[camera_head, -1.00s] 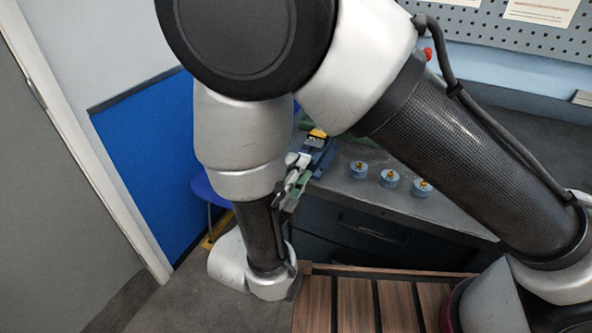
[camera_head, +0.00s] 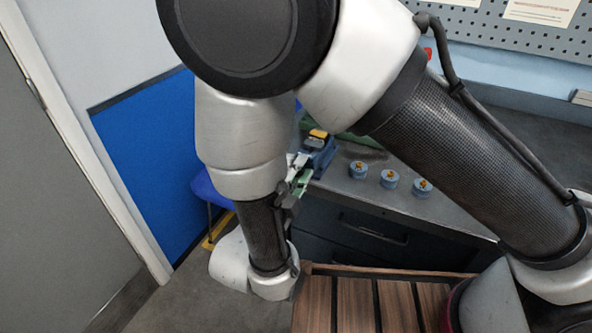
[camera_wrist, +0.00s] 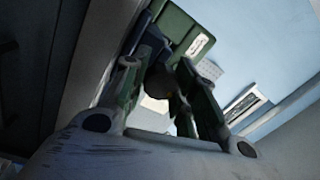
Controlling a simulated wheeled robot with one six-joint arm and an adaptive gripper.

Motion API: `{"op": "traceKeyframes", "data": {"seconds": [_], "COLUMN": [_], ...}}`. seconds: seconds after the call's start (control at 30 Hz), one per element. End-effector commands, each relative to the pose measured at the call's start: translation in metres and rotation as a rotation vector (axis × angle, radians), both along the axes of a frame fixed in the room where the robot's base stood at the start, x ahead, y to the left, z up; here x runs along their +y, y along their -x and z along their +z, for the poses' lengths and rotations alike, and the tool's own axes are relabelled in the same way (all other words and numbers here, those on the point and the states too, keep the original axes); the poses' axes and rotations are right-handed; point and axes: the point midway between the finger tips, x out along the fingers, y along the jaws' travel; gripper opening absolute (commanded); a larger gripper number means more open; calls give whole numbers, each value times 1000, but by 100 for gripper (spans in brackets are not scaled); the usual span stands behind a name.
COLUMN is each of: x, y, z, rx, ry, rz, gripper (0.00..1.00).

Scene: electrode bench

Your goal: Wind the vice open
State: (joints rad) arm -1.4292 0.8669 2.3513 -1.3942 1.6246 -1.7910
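The vice (camera_head: 318,145) is blue with a yellow-orange part on top. It sits at the left end of the grey bench, partly hidden behind my arm. My gripper (camera_head: 299,174) is at its near left side, beyond the bench's front edge. In the wrist view my gripper (camera_wrist: 160,66) has its two green-grey fingers apart on either side of a dark rounded thing (camera_wrist: 160,82), perhaps part of the vice handle. Whether the fingers press on it cannot be told. The handle and the jaw gap cannot be made out.
A blue panel (camera_head: 150,160) and a blue seat (camera_head: 207,190) are at left. A wooden slatted surface (camera_head: 350,300) lies in front.

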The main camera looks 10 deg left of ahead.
Motion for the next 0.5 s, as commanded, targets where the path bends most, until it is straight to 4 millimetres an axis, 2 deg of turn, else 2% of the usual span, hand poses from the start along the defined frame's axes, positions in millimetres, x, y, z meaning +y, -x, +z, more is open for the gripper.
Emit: {"op": "traceKeyframes", "data": {"seconds": [0.03,0.1,0.13,0.5], "x": [0,0,0,2], "y": [0,0,0,6], "z": [-1,0,0,0], "rx": [2,2,1,0], "ry": [1,1,1,0], "rz": [1,1,0,2], "gripper": [37,50,51,51]}}
